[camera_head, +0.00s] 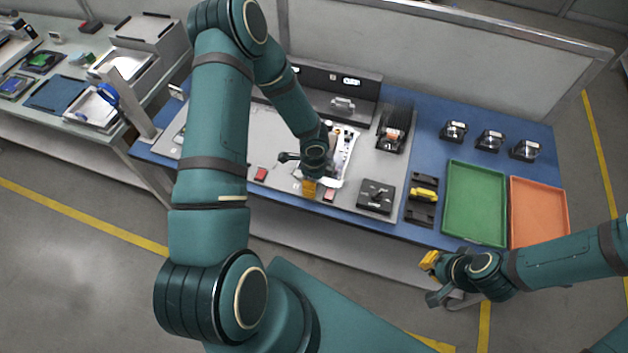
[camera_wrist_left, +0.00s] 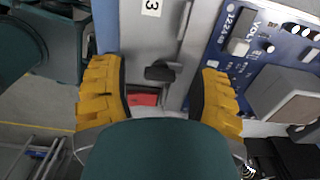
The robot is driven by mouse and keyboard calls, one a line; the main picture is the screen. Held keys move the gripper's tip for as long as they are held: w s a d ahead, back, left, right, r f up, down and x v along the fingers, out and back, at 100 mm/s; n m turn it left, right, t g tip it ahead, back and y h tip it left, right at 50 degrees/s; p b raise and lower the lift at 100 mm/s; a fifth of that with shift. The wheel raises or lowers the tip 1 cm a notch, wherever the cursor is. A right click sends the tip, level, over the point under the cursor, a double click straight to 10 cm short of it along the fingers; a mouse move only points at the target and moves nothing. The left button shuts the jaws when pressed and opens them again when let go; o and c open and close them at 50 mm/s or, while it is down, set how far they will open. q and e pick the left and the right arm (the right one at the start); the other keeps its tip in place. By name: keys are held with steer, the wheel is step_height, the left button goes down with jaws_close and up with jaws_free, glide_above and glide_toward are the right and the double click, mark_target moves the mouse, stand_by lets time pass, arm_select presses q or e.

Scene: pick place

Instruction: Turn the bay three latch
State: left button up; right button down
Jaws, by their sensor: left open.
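In the left wrist view the label "3" (camera_wrist_left: 151,7) marks a grey fixture strip. A small dark latch knob (camera_wrist_left: 160,72) sits on that strip below the label. My left gripper (camera_wrist_left: 162,98) is open, with one yellow finger on each side of the latch and clear gaps between them. In the head view my left gripper (camera_head: 310,188) is over the front of the grey fixture panel (camera_head: 230,150), and my arm hides much of the bay there. My right gripper (camera_head: 432,277) hangs off the table's front edge, away from the latch; its jaw opening is unclear.
A blue circuit board (camera_wrist_left: 230,65) lies right of the latch, close to the right finger. A red block (camera_wrist_left: 143,99) is just below the latch. A black switch box (camera_head: 376,197), a green tray (camera_head: 475,203) and an orange tray (camera_head: 538,210) stand to the right.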

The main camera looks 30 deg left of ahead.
arm_select(q)
jaws_close()
